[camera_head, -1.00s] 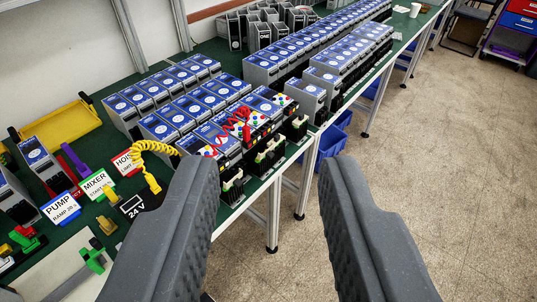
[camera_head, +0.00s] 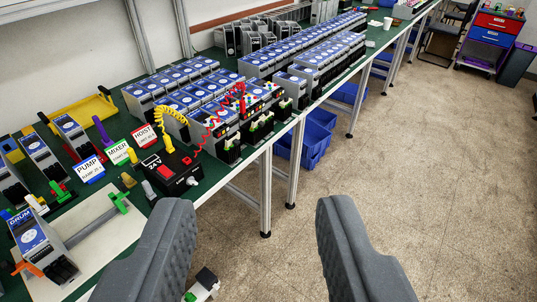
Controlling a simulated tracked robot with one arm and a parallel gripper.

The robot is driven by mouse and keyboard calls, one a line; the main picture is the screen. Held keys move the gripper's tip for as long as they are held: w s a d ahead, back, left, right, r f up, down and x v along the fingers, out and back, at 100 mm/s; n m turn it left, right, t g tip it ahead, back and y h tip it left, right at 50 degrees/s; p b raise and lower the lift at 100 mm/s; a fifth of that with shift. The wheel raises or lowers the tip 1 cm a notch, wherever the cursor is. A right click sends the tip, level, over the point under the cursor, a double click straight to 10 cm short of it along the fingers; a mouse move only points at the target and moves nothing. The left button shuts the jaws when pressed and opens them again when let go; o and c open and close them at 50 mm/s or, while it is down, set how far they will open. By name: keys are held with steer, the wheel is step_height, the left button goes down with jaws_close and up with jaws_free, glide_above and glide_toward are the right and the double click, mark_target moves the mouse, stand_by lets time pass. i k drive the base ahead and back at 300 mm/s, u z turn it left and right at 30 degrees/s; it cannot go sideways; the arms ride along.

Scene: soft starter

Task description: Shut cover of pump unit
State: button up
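A white PUMP sign (camera_head: 88,169) with a blue lower band stands on the green bench at the left. Behind it is a grey unit with a blue front (camera_head: 70,128), with a red piece and a purple lever beside it; I take this as the pump unit, but cannot be certain. Its cover is too small to tell open from shut. Another similar unit (camera_head: 37,148) stands left of it. My gripper (camera_head: 255,215) is open and empty, its two dark fingers wide apart in the foreground, over the floor off the bench front, well right of the sign.
A DRUM unit (camera_head: 31,234) sits on a white board (camera_head: 115,228) at front left. MIXER (camera_head: 118,152) and HOIST (camera_head: 143,135) signs, a black 24V box (camera_head: 168,172) with yellow coiled cord, and rows of grey units stand further along.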

mark_target(260, 123)
steer(key=u, duration=0.4)
steer(key=k, duration=0.2)
steer(key=z, duration=1.1)
steer(key=i, duration=1.85)
steer(key=u, duration=0.65)
